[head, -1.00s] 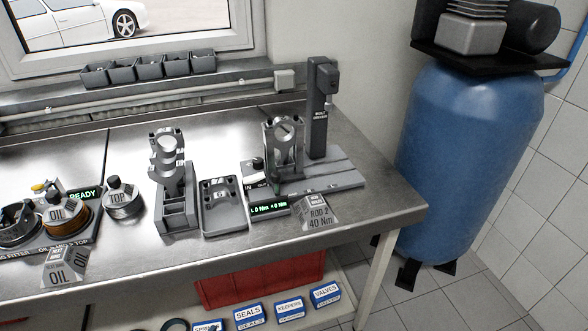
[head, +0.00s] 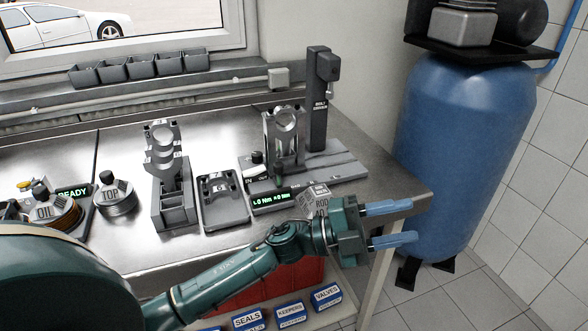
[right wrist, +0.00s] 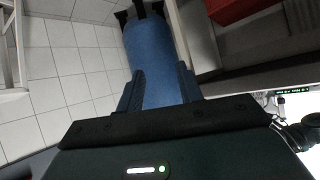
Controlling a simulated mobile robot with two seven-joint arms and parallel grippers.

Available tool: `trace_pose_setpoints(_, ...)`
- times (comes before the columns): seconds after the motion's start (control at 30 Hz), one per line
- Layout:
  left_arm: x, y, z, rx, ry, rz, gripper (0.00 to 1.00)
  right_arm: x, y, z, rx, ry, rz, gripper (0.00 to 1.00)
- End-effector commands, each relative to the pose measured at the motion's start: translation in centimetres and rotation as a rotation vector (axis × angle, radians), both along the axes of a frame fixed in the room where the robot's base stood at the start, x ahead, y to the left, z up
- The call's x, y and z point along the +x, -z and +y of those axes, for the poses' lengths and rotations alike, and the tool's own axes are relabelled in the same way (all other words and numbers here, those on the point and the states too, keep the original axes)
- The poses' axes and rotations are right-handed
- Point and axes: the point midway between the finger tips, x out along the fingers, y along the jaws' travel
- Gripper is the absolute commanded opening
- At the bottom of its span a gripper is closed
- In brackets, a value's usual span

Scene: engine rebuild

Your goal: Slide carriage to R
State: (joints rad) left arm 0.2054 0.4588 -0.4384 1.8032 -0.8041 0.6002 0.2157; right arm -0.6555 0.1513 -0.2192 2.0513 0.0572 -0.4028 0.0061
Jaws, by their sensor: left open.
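The bolt station's base (head: 335,165) sits at the right end of the steel bench in the head view. A grey carriage (head: 287,168) stands on it, holding an upright rod with a round eye (head: 285,120). The carriage is toward the left of the base, left of the dark driver column (head: 318,95). The base runs on to the right, bare. My left gripper (head: 413,221) is open and empty, its blue fingers pointing right, near the bench's front right corner. It is not touching the carriage. My right gripper (right wrist: 160,78) is open and empty in the right wrist view.
A small display (head: 271,199) and a ROD sign (head: 313,200), partly covered by my left arm, are in front of the station. A grey tray (head: 225,215) and a rod rack (head: 175,212) stand to its left. A blue tank (head: 455,160) stands right of the bench.

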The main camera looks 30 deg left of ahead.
Motion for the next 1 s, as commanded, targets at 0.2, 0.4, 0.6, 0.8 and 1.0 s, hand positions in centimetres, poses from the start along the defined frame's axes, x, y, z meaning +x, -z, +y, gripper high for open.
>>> trace_pose_setpoints(0.2,0.1,-0.1,-0.4,0.413,0.248,-0.314,0.44,0.4,1.2,0.5,0.027,-0.003,-0.027,0.36)
trace_pose_setpoints(0.4,2.9,1.3,5.8,1.023,0.388,-0.462,0.44,0.5,2.3,1.3,0.057,-0.016,-0.051,0.36)
trace_pose_setpoints(0.6,6.2,-1.5,17.9,1.618,0.301,-0.331,0.44,0.0,3.4,2.0,0.091,-0.025,-0.058,0.36)
trace_pose_setpoints(0.8,6.0,-6.2,26.9,1.92,0.134,-0.107,0.44,0.2,3.4,2.3,0.113,-0.026,-0.078,0.36)
trace_pose_setpoints(1.0,5.6,-7.1,29.2,1.982,0.084,-0.029,0.44,0.3,3.0,2.4,0.12,-0.028,-0.087,0.36)
